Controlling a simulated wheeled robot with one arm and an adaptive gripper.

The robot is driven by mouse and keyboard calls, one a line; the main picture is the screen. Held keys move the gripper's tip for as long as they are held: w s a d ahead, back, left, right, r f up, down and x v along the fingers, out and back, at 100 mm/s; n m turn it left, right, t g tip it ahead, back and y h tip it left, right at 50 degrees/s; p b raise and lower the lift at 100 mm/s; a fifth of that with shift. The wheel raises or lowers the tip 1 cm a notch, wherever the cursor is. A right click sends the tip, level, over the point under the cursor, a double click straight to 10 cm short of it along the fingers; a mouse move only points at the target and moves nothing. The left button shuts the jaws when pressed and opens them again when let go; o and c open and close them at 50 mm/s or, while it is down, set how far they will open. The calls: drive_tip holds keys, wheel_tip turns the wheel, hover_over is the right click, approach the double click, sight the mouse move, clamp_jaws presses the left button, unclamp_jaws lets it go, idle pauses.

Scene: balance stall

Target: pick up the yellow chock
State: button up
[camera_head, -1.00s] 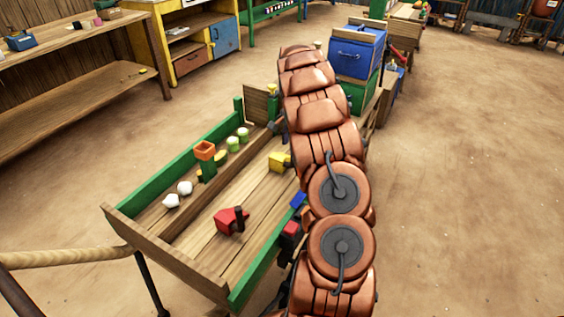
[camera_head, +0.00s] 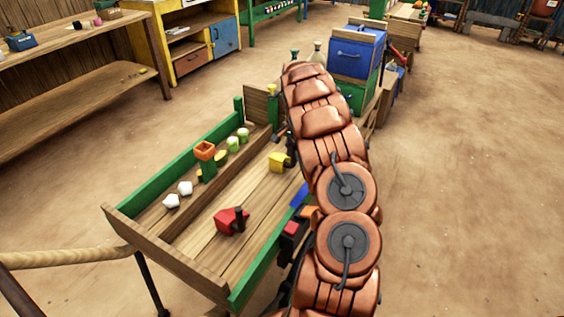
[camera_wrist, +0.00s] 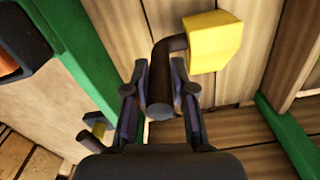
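The yellow chock (camera_head: 278,162) is a yellow block with a dark bent handle, in the wooden tray (camera_head: 172,262) with green sides. In the wrist view the yellow block (camera_wrist: 213,45) is at the top, right of centre. Its dark handle bends down so that its round end lies between my fingers. My gripper (camera_wrist: 160,78) is open, with one finger on each side of the handle; whether either touches it is unclear. In the head view my copper arm hides most of the gripper.
A red chock (camera_head: 230,221) with a dark handle lies nearer in the tray. An orange-topped green post (camera_head: 206,160), white pieces (camera_head: 178,194) and green-white pieces (camera_head: 238,139) stand along the tray's left side. Blue and green boxes (camera_head: 355,52) stand beyond. Open floor lies to the right.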

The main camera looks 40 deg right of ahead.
clamp_jaws()
drive_tip(key=shift+r, duration=0.1)
idle(0.4)
